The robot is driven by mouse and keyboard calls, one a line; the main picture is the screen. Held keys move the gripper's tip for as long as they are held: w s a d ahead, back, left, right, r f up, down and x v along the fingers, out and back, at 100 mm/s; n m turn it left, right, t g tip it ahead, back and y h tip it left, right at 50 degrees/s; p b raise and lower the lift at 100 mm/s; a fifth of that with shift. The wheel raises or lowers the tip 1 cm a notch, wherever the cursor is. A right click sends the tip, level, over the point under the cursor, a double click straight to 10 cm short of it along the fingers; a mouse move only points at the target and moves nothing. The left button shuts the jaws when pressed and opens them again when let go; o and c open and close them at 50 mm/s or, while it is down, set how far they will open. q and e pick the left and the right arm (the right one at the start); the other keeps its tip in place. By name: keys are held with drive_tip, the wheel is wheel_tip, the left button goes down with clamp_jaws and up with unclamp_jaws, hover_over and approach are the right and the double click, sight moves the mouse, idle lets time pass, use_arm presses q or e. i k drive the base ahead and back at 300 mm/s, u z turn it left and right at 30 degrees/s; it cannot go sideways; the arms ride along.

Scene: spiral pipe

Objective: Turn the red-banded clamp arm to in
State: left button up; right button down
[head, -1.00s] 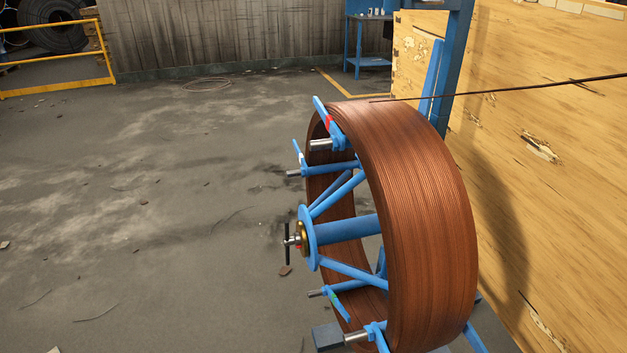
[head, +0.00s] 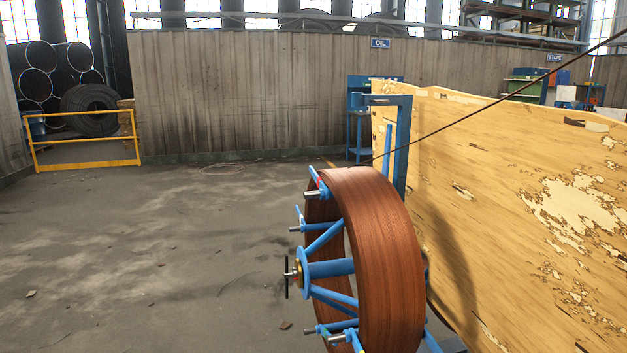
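The red-banded clamp arm (head: 319,182) is at the top of the blue reel, on its left face. It is a blue bar tilted up to the left, with a small red band and a grey pin beside it. The reel carries a thick coil of copper-brown wire (head: 385,255). A white-banded clamp arm (head: 300,217) sits lower on the left face, and a green-banded one (head: 326,338) is near the bottom. The hub (head: 300,272) has a dark T-handle. Neither of my grippers is in view.
A wooden panel (head: 500,210) with peeling patches stands close on the right. A blue post (head: 402,145) rises behind the reel, and a wire runs from the coil to the upper right. The concrete floor (head: 150,250) left of the reel is mostly clear. A yellow railing (head: 85,140) stands far left.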

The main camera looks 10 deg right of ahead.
sight(320, 184)
drive_tip(key=u, duration=0.65)
drive_tip(key=i, duration=1.5)
drive_tip(key=z, duration=0.5)
